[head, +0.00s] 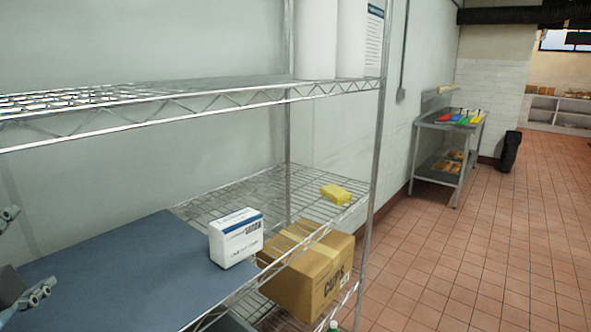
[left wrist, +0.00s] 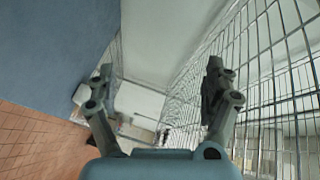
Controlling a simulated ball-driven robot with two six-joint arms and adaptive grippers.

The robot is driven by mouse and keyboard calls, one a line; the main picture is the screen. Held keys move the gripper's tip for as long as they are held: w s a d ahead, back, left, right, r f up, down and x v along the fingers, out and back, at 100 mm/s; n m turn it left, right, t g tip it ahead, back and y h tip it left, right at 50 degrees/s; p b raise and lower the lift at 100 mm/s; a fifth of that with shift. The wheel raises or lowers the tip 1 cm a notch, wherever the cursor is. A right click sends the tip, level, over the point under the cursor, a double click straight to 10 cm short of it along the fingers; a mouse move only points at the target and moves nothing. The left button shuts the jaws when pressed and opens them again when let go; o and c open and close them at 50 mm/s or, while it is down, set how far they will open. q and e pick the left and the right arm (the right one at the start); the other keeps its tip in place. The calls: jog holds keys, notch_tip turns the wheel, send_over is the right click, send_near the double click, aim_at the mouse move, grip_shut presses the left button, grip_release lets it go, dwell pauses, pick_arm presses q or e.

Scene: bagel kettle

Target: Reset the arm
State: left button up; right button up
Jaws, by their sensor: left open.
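My left gripper (head: 25,252) shows at the left edge of the head view, over the blue-grey mat (head: 120,262) on the lower shelf. In the left wrist view my left gripper (left wrist: 160,75) has its two fingers wide apart with nothing between them. The gripper is open and empty. Most of the left arm is outside the head view. My right gripper is in neither view.
A white printed box (head: 236,238) stands at the mat's right edge. A yellow item (head: 336,194) lies on the wire shelf behind it. A cardboard box (head: 318,275) sits below. The upper wire shelf (head: 200,97) overhangs. The tiled floor (head: 480,255) at right is clear.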

pick_arm(q)
jog(key=s+d+f+n+g+h, duration=0.3)
jog(key=s+d+f+n+g, duration=0.25)
jog(key=s, duration=0.35)
jog(key=s+d+f+n+g+h, duration=0.2)
jog(key=s+d+f+n+g, duration=0.2)
jog(key=s+f+g, duration=0.4)
jog(key=s+a+f+b, duration=0.15)
jog(key=f+b, duration=0.45)
jog(key=f, duration=1.3)
jog(key=s+a+f+b, duration=0.15)
jog(key=f+b, duration=0.45)
jog(key=f, duration=1.4)
jog(key=s+f+b, duration=0.4)
jog(key=s+f, duration=0.5)
jog(key=f, duration=0.3)
jog(key=s+f+b, duration=0.5)
jog(key=s+f, duration=0.4)
jog(key=f, duration=0.3)
jog(key=shift+s+a+f+h, duration=0.25)
jog(key=shift+s+a+h, duration=0.05)
jog(key=shift+s+a, duration=0.15)
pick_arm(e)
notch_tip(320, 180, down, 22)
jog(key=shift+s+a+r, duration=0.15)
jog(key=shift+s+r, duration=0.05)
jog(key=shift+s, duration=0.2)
pick_arm(q)
jog(key=shift+g, duration=0.25)
